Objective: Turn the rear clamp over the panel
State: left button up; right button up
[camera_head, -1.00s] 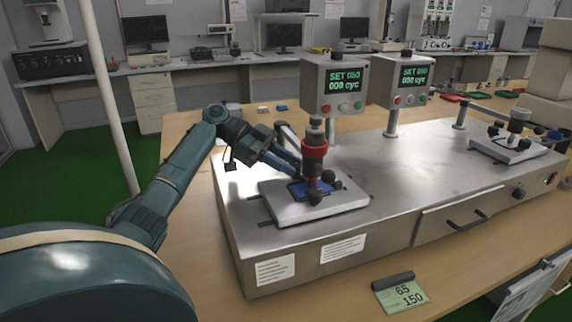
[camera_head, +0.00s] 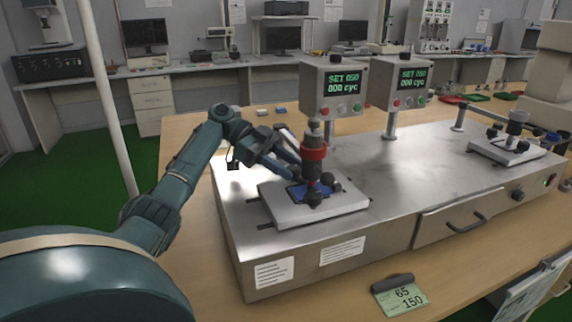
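The near test station has a light plate (camera_head: 285,211) with a blue panel (camera_head: 298,191) on it. A dark vertical plunger with a red ring (camera_head: 313,153) stands over the panel. Black clamp knobs show around it: a rear one (camera_head: 328,179) to the right behind the plunger, and a front one (camera_head: 313,199) at the plate's front. My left gripper (camera_head: 296,172) reaches in from the left, its fingers just left of and behind the plunger. The plunger partly hides the fingertips, so their opening and any contact with a clamp cannot be told. My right gripper is not in view.
Two display boxes (camera_head: 334,90) (camera_head: 405,85) stand on posts behind the station. A second station (camera_head: 505,149) is at the right of the metal bench (camera_head: 420,160). A green card (camera_head: 400,297) lies on the wooden table in front. The bench's middle is clear.

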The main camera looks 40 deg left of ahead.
pick_arm(q)
jog(key=v, duration=0.6)
jog(key=shift+a+r, duration=0.15)
jog(key=shift+s+a+r+p, duration=0.1)
jog(key=shift+s+a+p, duration=0.05)
jog(key=shift+a+p, duration=0.15)
jog(key=shift+a, duration=0.25)
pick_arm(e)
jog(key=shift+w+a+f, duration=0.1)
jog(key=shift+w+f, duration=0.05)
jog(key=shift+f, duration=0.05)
